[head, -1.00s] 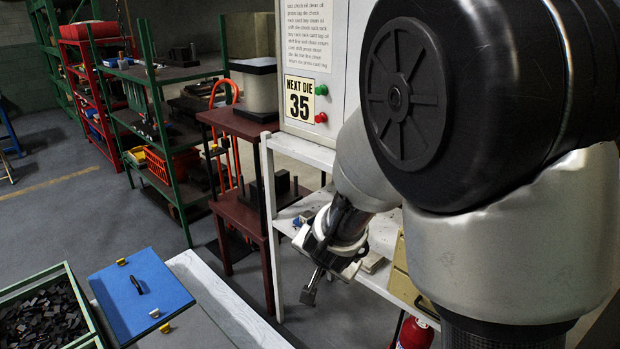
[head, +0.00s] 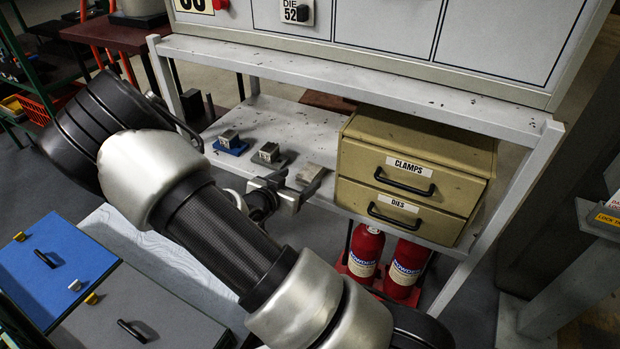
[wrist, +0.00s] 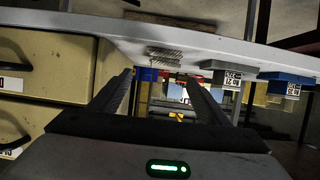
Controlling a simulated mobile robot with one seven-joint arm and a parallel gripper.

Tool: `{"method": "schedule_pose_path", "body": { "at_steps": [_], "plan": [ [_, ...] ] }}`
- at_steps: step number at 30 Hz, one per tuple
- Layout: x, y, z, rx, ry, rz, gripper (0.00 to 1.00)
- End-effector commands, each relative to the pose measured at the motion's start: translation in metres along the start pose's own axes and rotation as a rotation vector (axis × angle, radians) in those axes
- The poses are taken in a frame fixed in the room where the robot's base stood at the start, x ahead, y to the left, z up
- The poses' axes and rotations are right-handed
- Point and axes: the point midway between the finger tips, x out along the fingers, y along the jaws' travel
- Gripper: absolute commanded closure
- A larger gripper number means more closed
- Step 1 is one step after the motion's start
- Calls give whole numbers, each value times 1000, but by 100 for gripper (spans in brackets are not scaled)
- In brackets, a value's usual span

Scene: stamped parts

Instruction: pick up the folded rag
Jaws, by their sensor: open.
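The folded rag (head: 311,173) is a small beige-grey pad lying flat on the lower shelf of the white bench, left of the drawer box. It also shows in the wrist view (wrist: 164,57), which appears upside down, just beyond the fingertips. My gripper (head: 294,184) is open at the shelf's front edge, close in front of the rag. In the wrist view its two fingers (wrist: 158,78) are apart, with nothing seen held between them. In the head view a finger partly overlaps the rag's near side. I cannot tell whether they touch.
A tan drawer box (head: 415,165) labelled CLAMPS and DIES stands right of the rag. Two small blocks, one on a blue base (head: 230,143) and one on a dark base (head: 268,154), stand to its left. The white bench top (head: 350,90) overhangs the shelf. Red extinguishers (head: 364,250) stand below.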

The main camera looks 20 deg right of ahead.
Motion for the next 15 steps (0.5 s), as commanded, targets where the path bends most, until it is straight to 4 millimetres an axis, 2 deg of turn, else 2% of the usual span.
{"method": "schedule_pose_path", "body": {
  "at_steps": [1,3,6,11,15],
  "plan": [
    [13,0,2,1,2,1,30],
    [25,1,2,1,1,2,30],
    [36,0,1,2,0,1,30],
    [45,-1,1,1,-1,-2,30],
    [64,-1,5,1,1,1,30]
  ]
}}
